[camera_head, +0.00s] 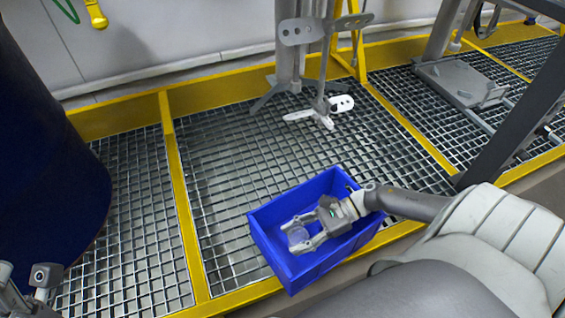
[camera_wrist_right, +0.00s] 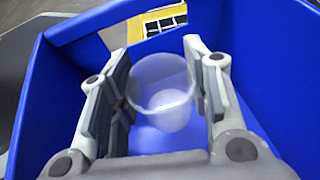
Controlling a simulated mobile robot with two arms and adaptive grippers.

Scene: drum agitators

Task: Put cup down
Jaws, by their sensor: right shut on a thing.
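A translucent, pale cup (camera_head: 298,236) is between the fingers of my right gripper (camera_head: 303,237), inside the blue bin (camera_head: 274,248). In the right wrist view the cup (camera_wrist_right: 160,85) stands open end toward the camera, with the finger pads (camera_wrist_right: 160,100) on both sides of it. My right gripper is shut on it. The blue bin walls (camera_wrist_right: 270,60) surround the gripper and cup. Whether the cup's base touches the bin floor cannot be told. Part of my left gripper (camera_head: 40,278) shows at the bottom left edge; its fingers are not clear.
The bin stands on a metal grating (camera_head: 230,180) with yellow frame bars (camera_head: 182,200). A dark blue drum (camera_head: 45,160) stands at the left. A grey agitator shaft with paddles (camera_head: 300,60) rises behind the bin. The grating left of the bin is clear.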

